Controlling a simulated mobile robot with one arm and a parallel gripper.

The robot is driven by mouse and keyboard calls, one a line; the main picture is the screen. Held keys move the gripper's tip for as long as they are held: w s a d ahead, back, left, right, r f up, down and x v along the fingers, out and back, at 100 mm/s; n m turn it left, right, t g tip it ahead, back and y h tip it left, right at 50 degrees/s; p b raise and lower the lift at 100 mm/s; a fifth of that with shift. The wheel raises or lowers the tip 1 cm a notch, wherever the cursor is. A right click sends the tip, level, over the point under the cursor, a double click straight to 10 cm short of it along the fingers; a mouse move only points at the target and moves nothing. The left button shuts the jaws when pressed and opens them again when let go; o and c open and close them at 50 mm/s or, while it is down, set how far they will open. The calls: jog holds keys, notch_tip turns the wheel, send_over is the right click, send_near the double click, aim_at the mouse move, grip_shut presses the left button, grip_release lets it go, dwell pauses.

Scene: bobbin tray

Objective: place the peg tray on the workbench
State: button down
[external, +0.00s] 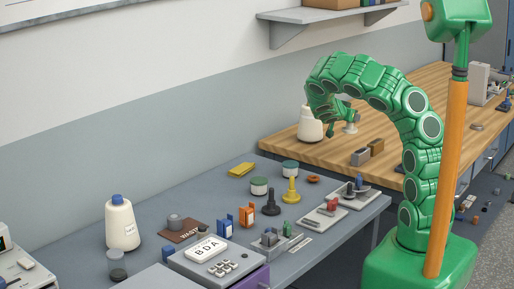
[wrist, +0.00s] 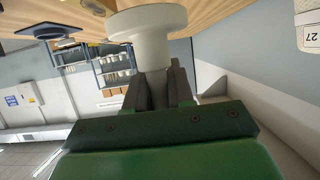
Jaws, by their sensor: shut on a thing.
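My gripper (wrist: 157,82) is shut on a pale spool-like thing (wrist: 148,22) with a round flange and a narrower stem between the fingers. In the external view my gripper (external: 338,112) is over the wooden bench (external: 290,147), and the pale thing (external: 350,124) is beside its fingers. I cannot tell whether it touches the wood. Flat trays with pegs stand on the grey table: one at the right (external: 366,194), one in the middle (external: 312,216) and one at the front (external: 266,246). I cannot tell which one is the peg tray.
A white bottle (external: 310,128) stands on the wood close to my gripper; a labelled white thing (wrist: 308,32) shows in the wrist view. Small blocks (external: 361,157) lie nearer the wood's front edge. The grey table (external: 180,208) is crowded. Bare wood lies farther back.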

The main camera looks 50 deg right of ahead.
jog(key=shift+w+d+f, duration=0.5)
jog(key=shift+w+f, duration=0.2)
jog(key=shift+f, duration=0.3)
jog(key=shift+w+d+f, duration=0.55)
jog(key=shift+w+f, duration=0.1)
jog(key=shift+f, duration=0.35)
jog(key=shift+w+d+f, duration=0.5)
jog(key=shift+w+f, duration=0.2)
jog(key=shift+f, duration=1.9)
jog(key=shift+f, duration=0.1)
jog(key=c, duration=1)
grip_release()
jog(key=v, duration=1.2)
